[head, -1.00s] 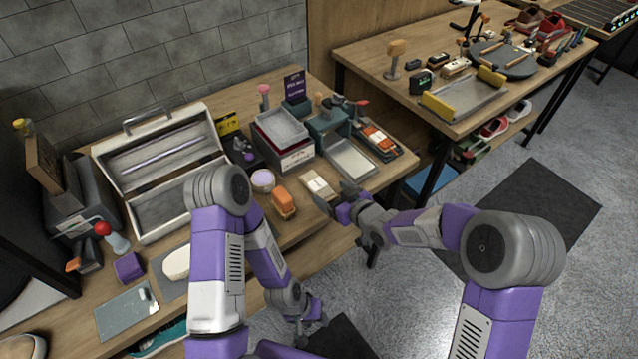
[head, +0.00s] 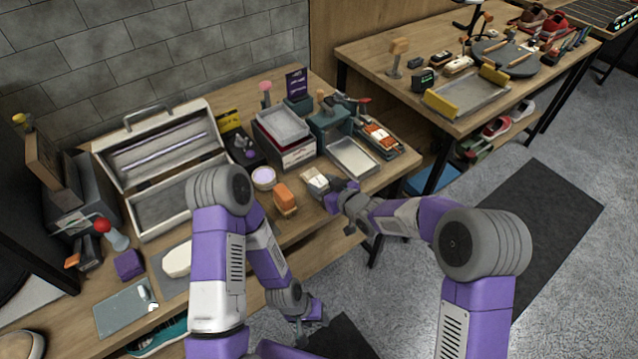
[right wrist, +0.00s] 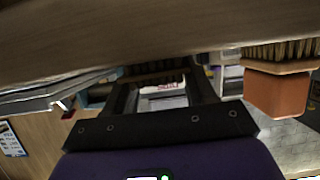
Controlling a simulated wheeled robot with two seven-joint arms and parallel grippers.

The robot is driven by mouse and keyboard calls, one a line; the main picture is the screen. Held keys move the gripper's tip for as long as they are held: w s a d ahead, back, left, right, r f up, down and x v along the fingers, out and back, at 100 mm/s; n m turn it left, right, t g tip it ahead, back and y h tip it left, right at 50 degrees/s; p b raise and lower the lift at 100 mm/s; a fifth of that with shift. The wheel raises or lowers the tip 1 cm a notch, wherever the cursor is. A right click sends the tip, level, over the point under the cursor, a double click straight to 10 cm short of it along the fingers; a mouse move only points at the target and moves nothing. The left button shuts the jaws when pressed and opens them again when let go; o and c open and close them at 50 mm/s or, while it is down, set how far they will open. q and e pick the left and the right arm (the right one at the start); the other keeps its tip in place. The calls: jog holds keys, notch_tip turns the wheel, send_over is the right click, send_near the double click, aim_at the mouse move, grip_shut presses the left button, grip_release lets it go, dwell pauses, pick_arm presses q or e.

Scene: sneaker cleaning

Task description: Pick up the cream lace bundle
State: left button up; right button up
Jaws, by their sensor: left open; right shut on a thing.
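The cream lace bundle (head: 314,181) lies near the front edge of the wooden workbench, just right of the orange brush (head: 285,198). My right gripper (head: 328,189) is at its right end, low over the bench, and is shut on it. The fingers partly cover the bundle. In the right wrist view my right gripper (right wrist: 163,92) has a pale labelled thing between its fingers, and the orange brush (right wrist: 277,92) shows beside it. My left gripper (head: 312,322) is open and empty, low in front of the bench, away from the bundle.
A round tub (head: 263,178) stands behind the brush. A grey tray (head: 352,157) lies behind and right of the bundle, and a stacked box (head: 285,145) stands further back. An open toolbox (head: 165,165) is at left.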

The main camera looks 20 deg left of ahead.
jog(key=shift+c, duration=0.2)
notch_tip(320, 180, up, 10)
jog(key=p, duration=0.3)
jog(key=s+d+m+t+h, duration=0.1)
jog(key=d+m+t+h, duration=0.7)
jog(key=d, duration=2.5)
jog(key=n+g+y, duration=0.8)
send_over(324, 186)
jog(key=shift+a+f, duration=0.1)
jog(key=shift+f, duration=0.1)
